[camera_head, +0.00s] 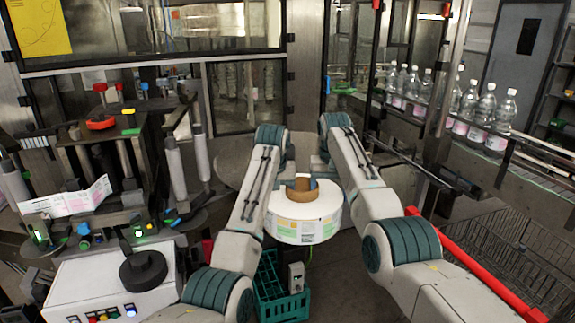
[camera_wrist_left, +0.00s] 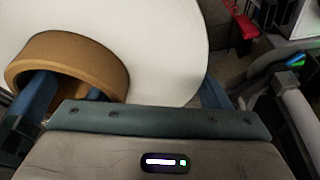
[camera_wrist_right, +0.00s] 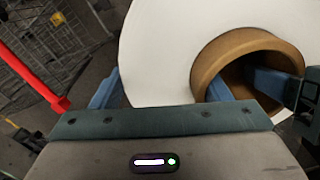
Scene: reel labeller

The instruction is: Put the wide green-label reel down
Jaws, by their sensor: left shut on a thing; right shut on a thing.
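The wide reel (camera_head: 300,222) is a thick white roll with a brown cardboard core (camera_head: 297,190). Printed labels with green, yellow and pink patches show on its front side. It is held flat between my two arms, and what is under it is hard to tell. My left gripper (camera_wrist_left: 125,95) is shut on the reel's left part, one blue finger inside the core and the other outside the rim. My right gripper (camera_wrist_right: 165,90) grips the right part the same way. In the head view the left fingers are hidden, and the right gripper (camera_head: 318,170) shows partly.
A round grey plate (camera_head: 232,172) lies behind my left forearm. A green crate (camera_head: 282,295) stands below the reel. The labelling machine (camera_head: 125,165) and a white control box (camera_head: 110,285) fill the left. Bottles (camera_head: 480,105) on a conveyor, a red rail (camera_head: 475,270) and a wire cage (camera_head: 530,250) are right.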

